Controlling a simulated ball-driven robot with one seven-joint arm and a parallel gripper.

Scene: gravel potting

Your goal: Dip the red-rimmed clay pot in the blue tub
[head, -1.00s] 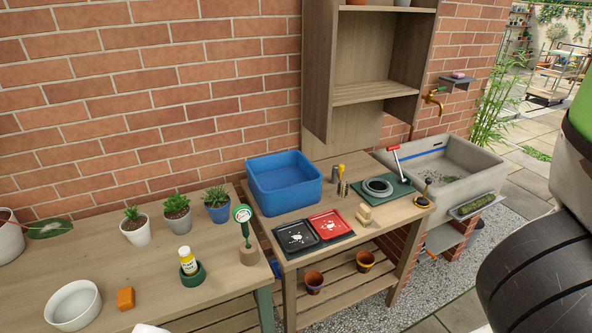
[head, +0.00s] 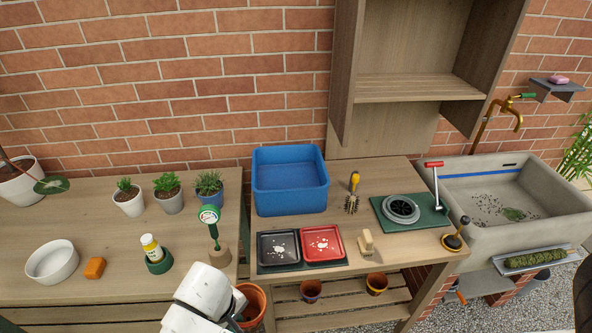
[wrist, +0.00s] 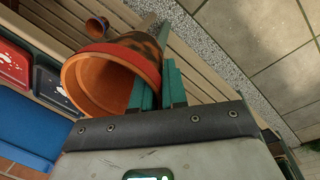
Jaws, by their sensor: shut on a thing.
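My gripper (wrist: 158,88) is shut on the wall of a clay pot (wrist: 118,72), its green fingers at the pot's right side in the wrist view. The pot has a red rim and dark smudges on its outer wall; its open mouth faces the lower left there. In the head view, the pot (head: 252,304) shows partly behind my white wrist, low in front of the benches. The blue tub (head: 290,203) stands on the right bench against the brick wall, behind the pot and apart from it. The tub also shows in the wrist view (wrist: 35,127). Its contents are unclear.
A black tray (head: 278,247) and a red tray (head: 323,243) lie before the tub. A moisture gauge (head: 209,215) stands left of them. Two small pots, one on the left (head: 311,290) and one on the right (head: 376,283), are on the lower shelf.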

